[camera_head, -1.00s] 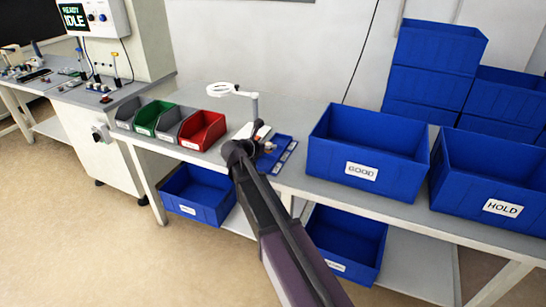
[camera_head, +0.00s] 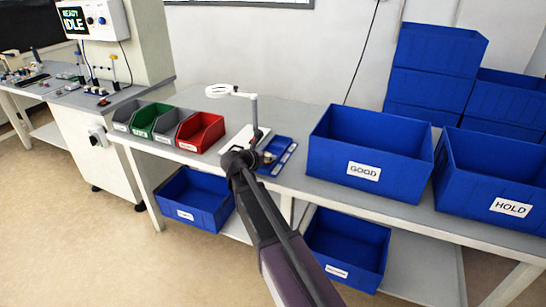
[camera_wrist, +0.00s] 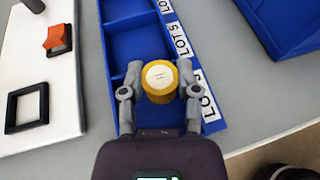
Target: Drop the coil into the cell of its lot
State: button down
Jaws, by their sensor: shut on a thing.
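The coil (camera_wrist: 159,80) is a yellow ring with a pale round top. In the wrist view it sits between the two fingers of my gripper (camera_wrist: 160,92), which is shut on it. Both are over the blue lot tray (camera_wrist: 128,45), close to a divider; I cannot tell how high the coil is above the cells. White labels reading LOT run along the tray's right edge; their numbers are hard to read. In the head view the tray (camera_head: 287,157) lies on the bench beside my gripper (camera_head: 264,158), and my wrist partly hides it.
A white base plate with a red switch (camera_wrist: 57,38) lies left of the tray, under a ring-lamp stand (camera_head: 254,112). Blue GOOD (camera_head: 364,188) and HOLD (camera_head: 511,222) bins stand to the right. A red bin (camera_head: 207,137) and other small bins stand left.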

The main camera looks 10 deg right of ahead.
jog(key=shift+c, duration=1.3)
grip_release()
jog(key=shift+r, duration=0.15)
